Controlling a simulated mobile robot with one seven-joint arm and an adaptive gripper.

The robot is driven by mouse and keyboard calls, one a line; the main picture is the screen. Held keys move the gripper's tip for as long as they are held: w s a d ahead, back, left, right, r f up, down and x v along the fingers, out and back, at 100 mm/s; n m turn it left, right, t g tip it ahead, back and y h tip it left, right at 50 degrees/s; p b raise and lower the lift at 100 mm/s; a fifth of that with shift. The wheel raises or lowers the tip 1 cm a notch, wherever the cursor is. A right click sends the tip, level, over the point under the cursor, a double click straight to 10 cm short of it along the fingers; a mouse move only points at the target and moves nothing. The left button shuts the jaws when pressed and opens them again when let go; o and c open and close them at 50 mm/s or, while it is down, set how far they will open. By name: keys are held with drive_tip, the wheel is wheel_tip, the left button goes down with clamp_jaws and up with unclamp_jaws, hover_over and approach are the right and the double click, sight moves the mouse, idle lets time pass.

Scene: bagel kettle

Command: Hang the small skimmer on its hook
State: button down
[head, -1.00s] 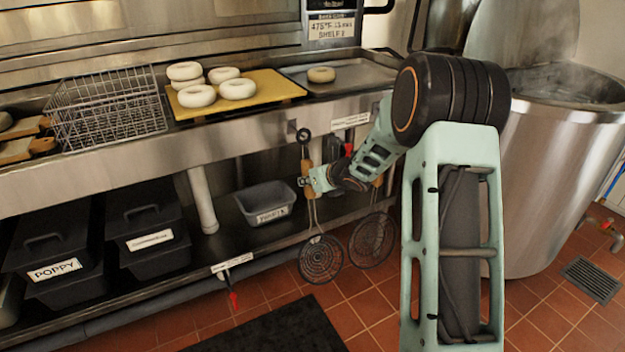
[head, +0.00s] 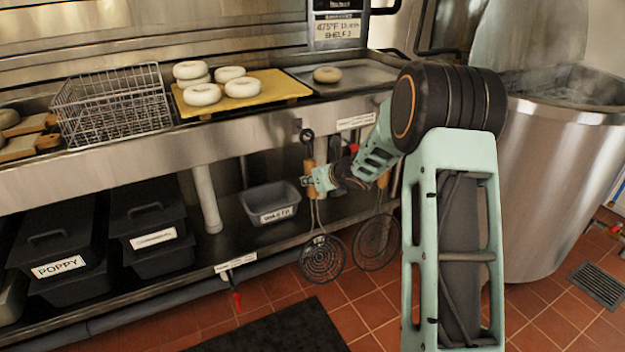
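The small skimmer (head: 322,258) has a round spiral wire head, a thin shaft, a wooden handle and a dark ring (head: 307,136) at the top. It stands nearly upright in front of the counter, its head low and slightly to the right. My gripper (head: 308,181) is at the wooden handle and appears closed around it; the fingers are small in view. The ring is just below and right of a small dark bracket (head: 297,125) on the counter's front edge. I cannot tell whether ring and hook touch.
A second skimmer (head: 376,242) hangs just to the right, partly behind my arm. A grey bin (head: 270,203) stands on the lower shelf behind. A wire basket (head: 112,105) and a yellow board (head: 285,88) with bagels are on the counter. A large steel kettle (head: 555,180) stands at right.

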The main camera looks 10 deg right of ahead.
drive_tip(key=c, duration=1.6)
unclamp_jaws()
